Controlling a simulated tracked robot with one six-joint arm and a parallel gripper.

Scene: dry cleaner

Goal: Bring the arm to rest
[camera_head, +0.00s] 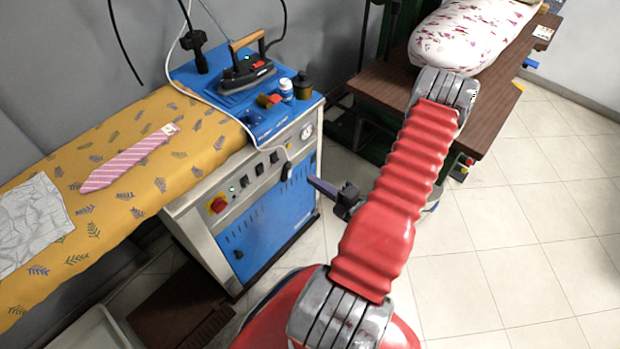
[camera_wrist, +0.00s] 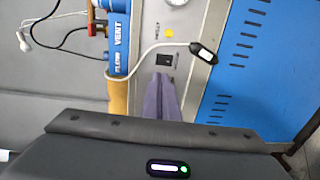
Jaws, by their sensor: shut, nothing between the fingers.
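My gripper (camera_head: 315,183) is in front of the blue and white ironing station, beside its front panel, with its purple fingers pointing left. In the wrist view its fingers (camera_wrist: 160,85) are together with nothing between them. My red arm (camera_head: 385,215) stretches across the middle of the head view, bent and raised off the floor. It hides part of the floor and the dark wooden table's front corner.
The ironing station (camera_head: 270,215) carries an iron (camera_head: 246,68) and small bottles. A yellow patterned board (camera_head: 100,215) holds a pink striped tie (camera_head: 130,160) and a grey cloth (camera_head: 30,222). A brown table (camera_head: 480,110) stands behind the arm. Tiled floor (camera_head: 530,220) is clear at right.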

